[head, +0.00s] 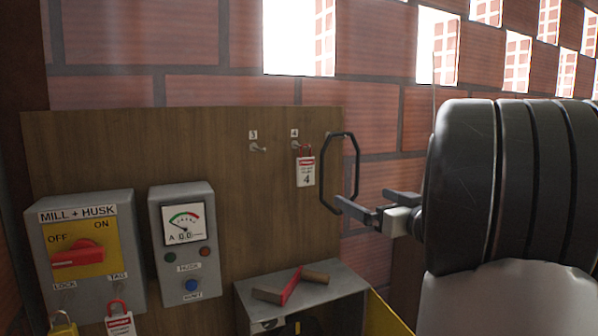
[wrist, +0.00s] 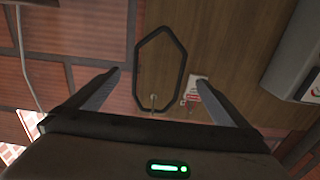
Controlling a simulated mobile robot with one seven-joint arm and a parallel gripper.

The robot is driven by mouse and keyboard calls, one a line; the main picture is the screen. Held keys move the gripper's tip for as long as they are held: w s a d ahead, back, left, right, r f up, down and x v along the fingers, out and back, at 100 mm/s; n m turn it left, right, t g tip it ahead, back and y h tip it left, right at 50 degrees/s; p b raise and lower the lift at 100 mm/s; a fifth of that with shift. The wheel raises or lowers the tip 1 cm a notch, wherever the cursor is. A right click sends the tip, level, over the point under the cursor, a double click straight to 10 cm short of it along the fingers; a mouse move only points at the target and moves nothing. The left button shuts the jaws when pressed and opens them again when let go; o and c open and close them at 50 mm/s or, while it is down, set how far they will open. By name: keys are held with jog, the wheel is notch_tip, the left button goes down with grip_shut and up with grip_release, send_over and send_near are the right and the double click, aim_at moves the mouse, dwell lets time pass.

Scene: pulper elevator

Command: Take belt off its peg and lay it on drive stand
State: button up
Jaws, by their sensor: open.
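The belt (head: 357,165) is a thin black loop, roughly a long hexagon. It hangs on the wooden board's right edge, to the right of peg 4. In the wrist view the belt (wrist: 137,75) lies between the fingers, with a small peg (wrist: 152,99) inside one end. My gripper (head: 362,198) is open and empty, near the belt's lower right side in the head view. Its fingers (wrist: 159,76) stand apart on either side of the belt, touching nothing visible. A grey box-like stand (head: 345,281) at bottom centre may be the drive stand; its lower part is cut off.
Peg 3 (head: 259,149) is bare. Peg 4 (head: 297,145) holds a red lock and tag (head: 306,172). Red and brown pieces (head: 290,287) lie on the grey stand. A yellow panel (head: 384,314) stands beside it. Switch box (head: 115,212) and meter box (head: 160,230) are at left.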

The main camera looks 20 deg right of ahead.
jog(key=w+p, duration=0.1)
jog(key=w, duration=1.1)
jog(key=shift+w+a+r+p, duration=0.15)
jog(key=shift+w+p, duration=0.15)
jog(key=shift+p, duration=0.05)
jog(key=shift+c, duration=0.4)
jog(key=c, duration=0.7)
